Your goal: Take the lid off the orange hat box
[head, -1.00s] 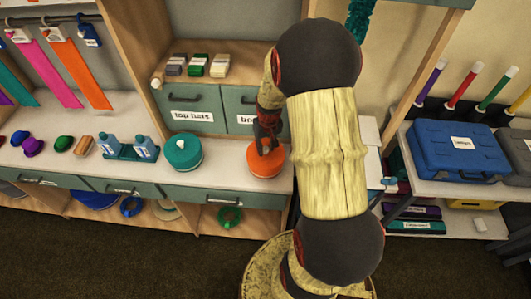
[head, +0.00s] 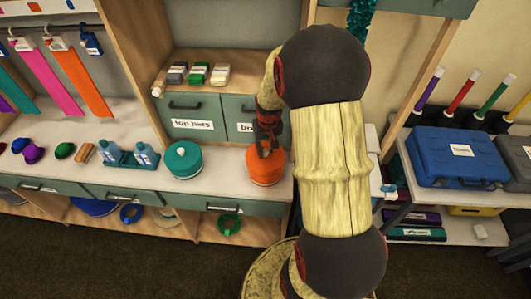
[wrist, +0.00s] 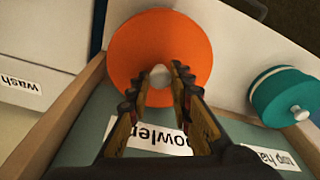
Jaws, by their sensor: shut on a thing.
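The orange hat box (head: 266,173) stands on the white counter below the drawers, to the right of the teal box. Its round orange lid (wrist: 125,52) fills the upper middle of the wrist view. My gripper (head: 266,150) is over the lid from above. In the wrist view my gripper (wrist: 161,82) is shut on the pale knob (wrist: 160,74) at the lid's middle. The lid sits level over the box; I cannot tell whether there is a gap between them.
A teal lidded box (head: 184,160) with a pale knob stands left of the orange one. Labelled drawers (head: 193,112) are close behind. A teal tray (head: 130,159) with blue bottles is farther left. The counter's front edge is near; bare counter (head: 222,172) shows between the boxes.

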